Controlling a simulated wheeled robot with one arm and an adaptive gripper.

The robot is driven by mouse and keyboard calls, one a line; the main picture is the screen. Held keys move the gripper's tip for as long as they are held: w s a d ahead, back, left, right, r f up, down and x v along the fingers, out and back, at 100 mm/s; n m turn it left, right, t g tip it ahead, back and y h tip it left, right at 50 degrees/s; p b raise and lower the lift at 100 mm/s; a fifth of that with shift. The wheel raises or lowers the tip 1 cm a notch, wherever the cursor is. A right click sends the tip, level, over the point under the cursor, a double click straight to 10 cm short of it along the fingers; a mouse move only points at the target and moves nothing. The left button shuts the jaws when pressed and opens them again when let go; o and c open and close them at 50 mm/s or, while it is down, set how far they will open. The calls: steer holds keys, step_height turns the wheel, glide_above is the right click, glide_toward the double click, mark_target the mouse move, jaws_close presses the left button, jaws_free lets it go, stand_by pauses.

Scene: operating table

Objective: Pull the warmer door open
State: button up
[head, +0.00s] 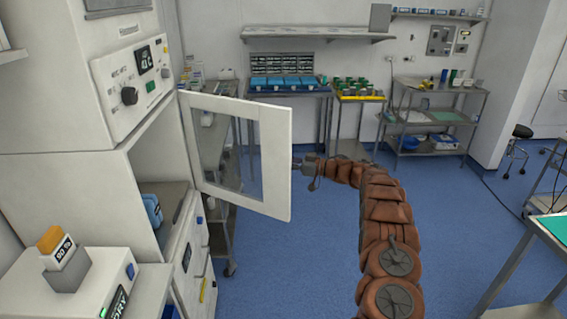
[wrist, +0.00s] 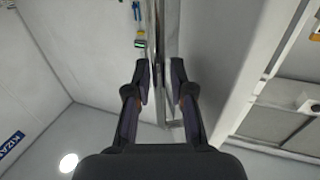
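The warmer door (head: 275,165), a white frame with a glass pane, stands swung open from the white warmer cabinet (head: 65,120) at the left. Its hinge side is at the cabinet, and its free edge points right. The open compartment shows blue items (head: 152,210) inside. My gripper (head: 297,164) is at the door's free edge, about halfway up; its fingertips are partly hidden there. In the wrist view my gripper (wrist: 161,78) has its two fingers close on either side of a narrow upright strip of the door (wrist: 159,40). The exact contact is hard to see.
A white box with an orange-topped block (head: 50,240) stands at the front left. Shelving (head: 228,190) is behind the door. Carts with blue trays (head: 282,84) line the back wall. A table (head: 545,240) is at the right. The blue floor in the middle is clear.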

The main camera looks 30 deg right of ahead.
steer(key=shift+d, duration=0.1)
steer(key=v, duration=1.2)
steer(key=shift+c, duration=0.2)
